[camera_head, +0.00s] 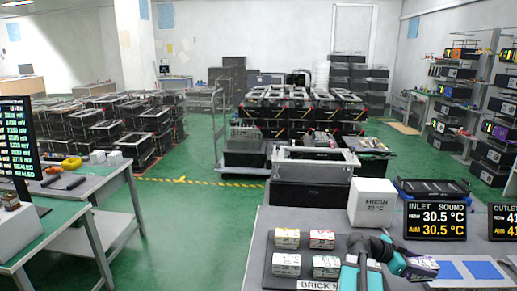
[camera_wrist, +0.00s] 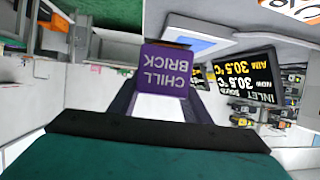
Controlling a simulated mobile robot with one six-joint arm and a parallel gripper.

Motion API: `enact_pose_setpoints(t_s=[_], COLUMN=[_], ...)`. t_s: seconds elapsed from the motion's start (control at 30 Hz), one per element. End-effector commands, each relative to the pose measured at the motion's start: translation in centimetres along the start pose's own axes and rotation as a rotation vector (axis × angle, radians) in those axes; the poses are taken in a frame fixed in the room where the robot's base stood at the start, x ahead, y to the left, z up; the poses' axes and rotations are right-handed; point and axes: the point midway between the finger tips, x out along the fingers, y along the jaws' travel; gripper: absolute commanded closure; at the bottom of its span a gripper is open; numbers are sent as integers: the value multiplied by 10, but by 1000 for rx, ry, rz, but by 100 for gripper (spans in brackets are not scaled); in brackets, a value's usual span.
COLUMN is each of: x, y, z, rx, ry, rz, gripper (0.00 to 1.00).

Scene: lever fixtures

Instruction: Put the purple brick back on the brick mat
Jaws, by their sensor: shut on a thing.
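The purple brick (camera_head: 424,267) is in my gripper (camera_head: 408,263), held out to the right of the mat in the head view. In the wrist view the brick (camera_wrist: 166,72) shows its purple face with "CHILL BRICK" upside down, between the two dark fingers (camera_wrist: 163,98). My gripper is shut on it. The brick mat (camera_head: 304,254) is a dark mat on the near table, with several white-topped bricks (camera_head: 287,238) standing on it. My arm hides the mat's right part and most of its front label.
A white box marked FRESH (camera_head: 371,202) stands behind the mat. A display reading 30.5 °C (camera_head: 436,220) stands at the back right, with a second one (camera_head: 503,221) beside it.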

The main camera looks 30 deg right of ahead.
Motion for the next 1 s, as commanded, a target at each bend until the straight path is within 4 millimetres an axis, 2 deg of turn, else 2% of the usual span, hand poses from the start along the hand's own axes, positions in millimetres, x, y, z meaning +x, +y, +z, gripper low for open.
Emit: enact_pose_setpoints(t_s=[0.1, 0.4, 0.67, 1.0], x=[-28, -96, -157, -243], y=[-22, -67, -101, -138], z=[2, 13, 30, 60], rx=[-18, -64, -105, -174], ry=[2, 2, 1, 1], rz=[-48, -157, -257, -423], gripper=[88, 88, 88, 88])
